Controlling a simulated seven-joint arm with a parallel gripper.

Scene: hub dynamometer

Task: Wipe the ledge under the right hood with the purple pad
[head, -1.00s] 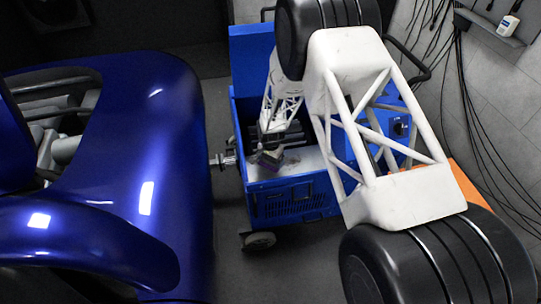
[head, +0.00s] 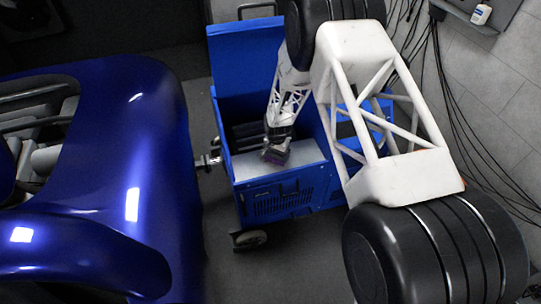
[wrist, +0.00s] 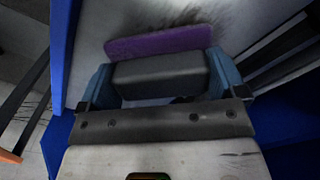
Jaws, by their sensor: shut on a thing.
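My gripper (head: 278,145) reaches down into the blue cart in the head view. In the wrist view my gripper (wrist: 160,72) is shut on the black block of the purple pad (wrist: 160,42), with a blue-grey finger on each side. The purple pad also shows small and dark in the head view (head: 275,156), at the pale ledge. The ledge (head: 305,153) lies inside the cart under the raised blue hood. In the wrist view the ledge (wrist: 110,22) has a dark smudge beyond the pad. I cannot tell whether the pad touches the ledge.
The blue cart's body (head: 280,195) has vented front walls, and the raised blue hood (head: 245,60) stands behind. Dark bars (wrist: 280,40) run beside the ledge at right in the wrist view. A glossy blue car body (head: 120,150) stands left. Cables (head: 455,110) hang on the right wall.

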